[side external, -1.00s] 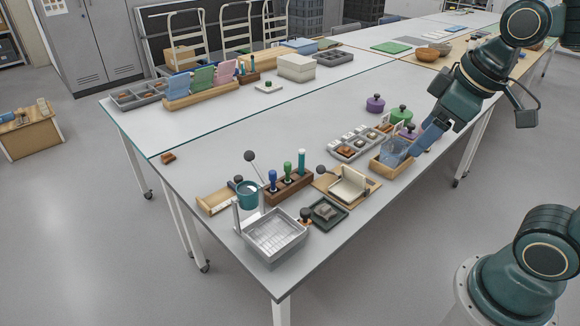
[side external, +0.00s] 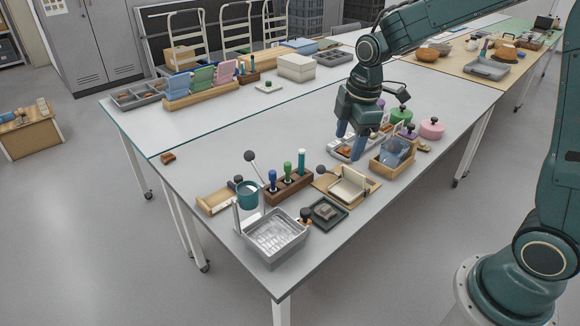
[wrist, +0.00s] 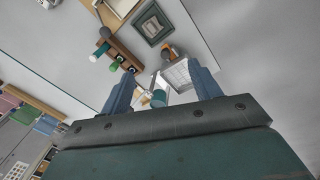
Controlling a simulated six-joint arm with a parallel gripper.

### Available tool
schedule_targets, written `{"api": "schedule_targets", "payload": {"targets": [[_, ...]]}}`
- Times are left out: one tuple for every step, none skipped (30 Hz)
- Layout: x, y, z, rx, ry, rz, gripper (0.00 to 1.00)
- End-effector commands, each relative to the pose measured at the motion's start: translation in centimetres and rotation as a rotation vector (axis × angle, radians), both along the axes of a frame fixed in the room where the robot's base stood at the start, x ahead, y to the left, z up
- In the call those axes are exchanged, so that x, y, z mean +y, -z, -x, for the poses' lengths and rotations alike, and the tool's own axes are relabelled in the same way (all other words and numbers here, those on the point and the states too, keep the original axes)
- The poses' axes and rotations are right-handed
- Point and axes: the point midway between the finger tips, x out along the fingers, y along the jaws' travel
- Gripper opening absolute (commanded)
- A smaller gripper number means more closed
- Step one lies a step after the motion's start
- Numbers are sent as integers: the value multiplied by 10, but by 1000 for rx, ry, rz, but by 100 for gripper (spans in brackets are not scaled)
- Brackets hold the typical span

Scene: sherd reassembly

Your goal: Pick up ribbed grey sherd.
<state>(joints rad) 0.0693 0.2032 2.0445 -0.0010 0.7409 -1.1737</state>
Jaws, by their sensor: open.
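A small grey piece (side external: 326,210), likely the ribbed grey sherd, lies in the dark green square tray (side external: 341,220) near the table's front edge. Its ribs are too small to make out. The piece also shows in the wrist view (wrist: 152,25), inside the tray beyond my fingers. My gripper (side external: 351,142) is open and empty, with blue fingers pointing down. In the side view it appears over the grey compartment tray, up and to the right of the green tray. In the wrist view, both fingers (wrist: 161,72) stand apart with nothing between them.
A grey basin (side external: 274,238) with a teal cup (side external: 247,195) above it stands left of the green tray. A wooden tool block (side external: 288,187) holds upright tools. A cream pad on a board (side external: 348,185) and a wooden box (side external: 392,158) sit to the right.

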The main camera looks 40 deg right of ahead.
Motion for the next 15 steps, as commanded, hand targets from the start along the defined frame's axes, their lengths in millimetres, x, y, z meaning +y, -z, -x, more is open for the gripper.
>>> {"api": "schedule_targets", "payload": {"targets": [[-2, 11, -7, 19, -38, 4, 63], [-3, 17, -11, 27, -63, 8, 63], [-4, 25, -16, 37, -97, 11, 63], [-5, 31, -20, 45, -123, 14, 63], [-6, 38, -24, 52, -148, 16, 63], [-7, 46, -28, 63, -183, 19, 63], [-8, 53, -32, 71, -208, 21, 63], [-9, 59, -35, 78, -233, 22, 63], [-10, 68, -39, 89, -266, 24, 63], [-11, 74, -41, 97, -290, 25, 63], [-12, 80, -44, 103, -313, 26, 63], [-13, 88, -47, 110, -341, 27, 63], [-14, 94, -49, 116, -361, 27, 63], [-14, 98, -51, 119, -379, 28, 63], [-15, 104, -53, 126, -400, 28, 63]]}}
